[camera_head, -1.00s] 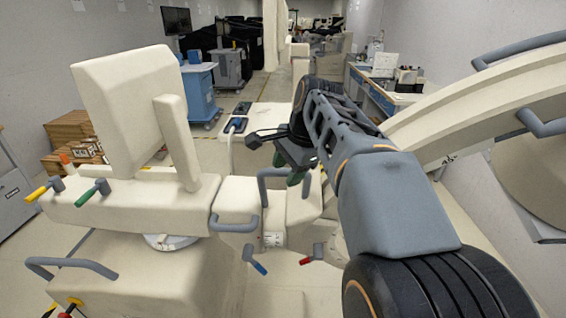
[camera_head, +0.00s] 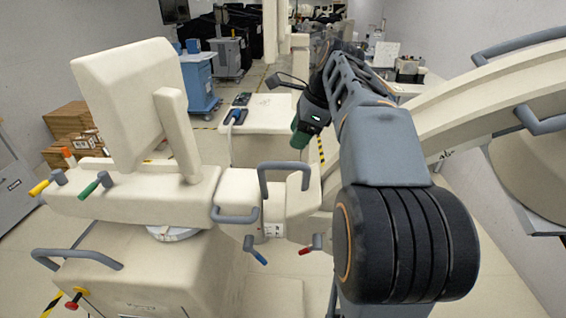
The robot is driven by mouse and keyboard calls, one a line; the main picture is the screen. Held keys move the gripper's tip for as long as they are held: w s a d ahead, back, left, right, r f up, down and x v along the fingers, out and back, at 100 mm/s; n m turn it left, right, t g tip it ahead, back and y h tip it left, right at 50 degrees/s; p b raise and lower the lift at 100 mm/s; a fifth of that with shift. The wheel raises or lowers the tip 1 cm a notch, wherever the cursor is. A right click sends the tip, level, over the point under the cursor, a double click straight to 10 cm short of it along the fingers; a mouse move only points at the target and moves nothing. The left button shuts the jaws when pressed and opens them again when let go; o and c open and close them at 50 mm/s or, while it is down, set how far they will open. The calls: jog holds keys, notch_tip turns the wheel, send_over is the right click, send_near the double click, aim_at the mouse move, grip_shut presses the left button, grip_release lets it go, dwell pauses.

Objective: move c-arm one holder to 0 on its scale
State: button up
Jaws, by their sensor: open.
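The cream C-arm machine has a holder block (camera_head: 300,203) in the middle of the view, with a grey loop handle (camera_head: 284,166) on top and another grey handle (camera_head: 236,216) at its left. A small white label with dark marks (camera_head: 273,230) is on the block's front; I cannot read its scale. The large curved C-arm (camera_head: 470,108) runs off to the upper right. My gripper (camera_head: 299,138), with green fingers, is open and points down above and beyond the loop handle. It appears apart from the handle. My arm hides part of the C-arm.
A blue lever (camera_head: 256,251) and a red lever (camera_head: 311,246) hang below the block. A cream monitor-like panel (camera_head: 130,100) stands at left, with yellow (camera_head: 42,186) and green (camera_head: 92,187) levers below. Blue and grey carts stand behind. Cardboard boxes (camera_head: 75,125) lie at far left.

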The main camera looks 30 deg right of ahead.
aim_at(282, 163)
jog(key=x, duration=1)
grip_shut()
dwell(0.4)
